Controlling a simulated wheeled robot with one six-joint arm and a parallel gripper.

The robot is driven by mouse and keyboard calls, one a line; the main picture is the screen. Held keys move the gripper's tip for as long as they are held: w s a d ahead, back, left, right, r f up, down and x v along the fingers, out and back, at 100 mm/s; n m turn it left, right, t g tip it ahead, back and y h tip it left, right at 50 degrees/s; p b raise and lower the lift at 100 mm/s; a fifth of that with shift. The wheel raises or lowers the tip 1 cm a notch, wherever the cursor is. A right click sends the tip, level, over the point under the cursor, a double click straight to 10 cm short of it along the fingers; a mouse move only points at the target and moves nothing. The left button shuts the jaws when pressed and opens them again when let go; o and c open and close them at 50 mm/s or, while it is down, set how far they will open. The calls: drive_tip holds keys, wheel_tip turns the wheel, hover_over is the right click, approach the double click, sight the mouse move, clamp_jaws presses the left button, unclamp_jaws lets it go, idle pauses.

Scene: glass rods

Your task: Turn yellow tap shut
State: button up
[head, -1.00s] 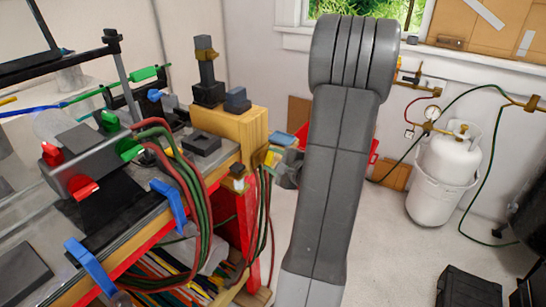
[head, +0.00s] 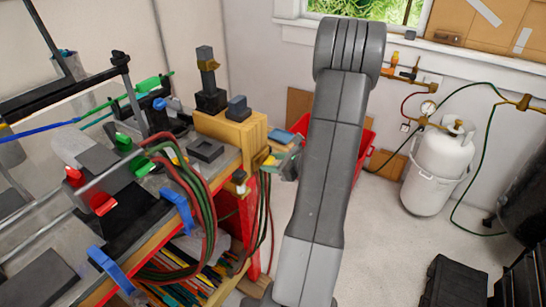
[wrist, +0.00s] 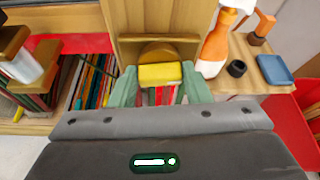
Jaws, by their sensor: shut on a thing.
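The yellow tap handle (wrist: 160,75) lies crosswise between the two pale green fingers of my gripper (wrist: 161,88) in the wrist view. The gripper is shut on it, one finger at each end. Behind the handle is a round brass-brown body against a wooden block. In the head view my gripper (head: 286,162) is at the right end of the bench, beside the yellow tap (head: 269,160), which shows only as a small patch. My grey arm stands to the right of it. The exact angle of the handle is hard to tell in the head view.
Red and green hoses (head: 197,200) hang over the bench edge close to the tap. Red (head: 102,203) and green taps sit further left. A spray bottle (wrist: 214,45) and black cup (wrist: 237,68) stand right of the handle. A white gas cylinder (head: 437,170) stands at the right.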

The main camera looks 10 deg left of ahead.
drive_tip(key=shift+m+g+p, duration=0.3)
drive_tip(key=shift+m+p, duration=0.1)
idle(0.4)
drive_tip(key=o, duration=0.9)
drive_tip(key=b+v, duration=0.2)
drive_tip(key=v, duration=1.1)
drive_tip(key=shift+d+r, duration=0.1)
drive_tip(key=shift+d, duration=0.3)
